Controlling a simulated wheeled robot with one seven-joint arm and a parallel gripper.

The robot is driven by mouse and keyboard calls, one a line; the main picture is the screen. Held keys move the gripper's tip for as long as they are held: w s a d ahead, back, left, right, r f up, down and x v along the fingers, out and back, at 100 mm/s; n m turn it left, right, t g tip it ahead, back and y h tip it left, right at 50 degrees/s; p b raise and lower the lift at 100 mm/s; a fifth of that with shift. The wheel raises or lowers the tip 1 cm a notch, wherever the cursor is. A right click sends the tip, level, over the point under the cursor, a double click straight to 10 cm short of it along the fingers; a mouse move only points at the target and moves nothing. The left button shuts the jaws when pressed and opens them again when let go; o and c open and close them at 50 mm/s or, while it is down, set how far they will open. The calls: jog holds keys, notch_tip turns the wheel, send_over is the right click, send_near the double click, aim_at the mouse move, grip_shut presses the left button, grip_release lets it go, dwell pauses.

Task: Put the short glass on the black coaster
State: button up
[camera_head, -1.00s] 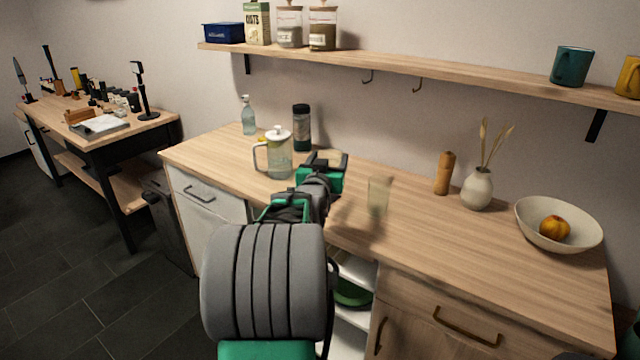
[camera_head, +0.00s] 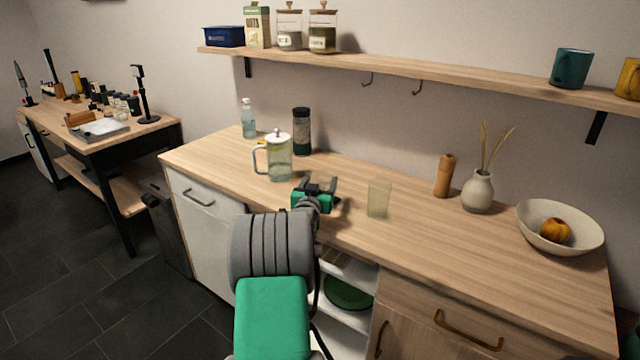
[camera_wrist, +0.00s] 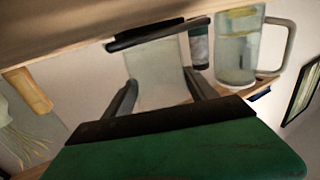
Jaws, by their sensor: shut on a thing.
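My gripper (camera_head: 318,188) is over the counter's near part, left of a clear tumbler. In the wrist view, where the scene is upside down, its fingers (camera_wrist: 162,92) are shut on a short clear glass (camera_wrist: 155,65). The black coaster (camera_wrist: 158,33) shows as a thin dark disc at the glass's base end, close to the counter. I cannot tell whether glass and coaster touch. In the head view my gripper hides the held glass and most or all of the coaster.
The tall clear tumbler (camera_head: 378,199) stands close to the right of my gripper. A lidded pitcher (camera_head: 279,158) and a dark jar (camera_head: 302,131) stand behind left. A pepper mill (camera_head: 444,176), vase (camera_head: 478,191) and bowl (camera_head: 535,238) stand further right. The front right counter is clear.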

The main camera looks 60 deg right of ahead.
jog(key=o, duration=1.6)
jog(key=shift+o, duration=0.2)
jog(key=shift+r+p, duration=0.25)
jog(key=shift+p, duration=0.15)
jog(key=b+v, duration=0.1)
jog(key=v, duration=1.1)
jog(key=w+a+f+n+t+y, duration=0.1)
jog(key=w+a+f+n+y, duration=0.15)
jog(key=w+a, duration=0.45)
jog(key=w+a+f+n+t+y, duration=0.1)
jog(key=w+a+f+n+y, duration=0.2)
jog(key=a, duration=0.8)
jog(key=w+a+f+n+t+y, duration=0.1)
jog(key=w+a+y, duration=0.35)
jog(key=a, duration=0.35)
jog(key=s+a+f+n+g+y, duration=0.1)
jog(key=s+a+n+y, duration=0.1)
jog(key=a, duration=0.7)
jog(key=s+a+f+n+g+y, duration=0.1)
jog(key=s+a+n+g+y, duration=0.1)
jog(key=s+a, duration=0.4)
jog(key=s+a+f+n+g+y, duration=0.1)
jog(key=s+a+f+n+y, duration=0.1)
jog(key=a, duration=1.1)
jog(key=s+n+y, duration=0.1)
jog(key=s+n, duration=0.1)
jog(key=n, duration=0.1)
jog(key=shift+a+g+y, duration=0.3)
jog(key=shift+g, duration=0.1)
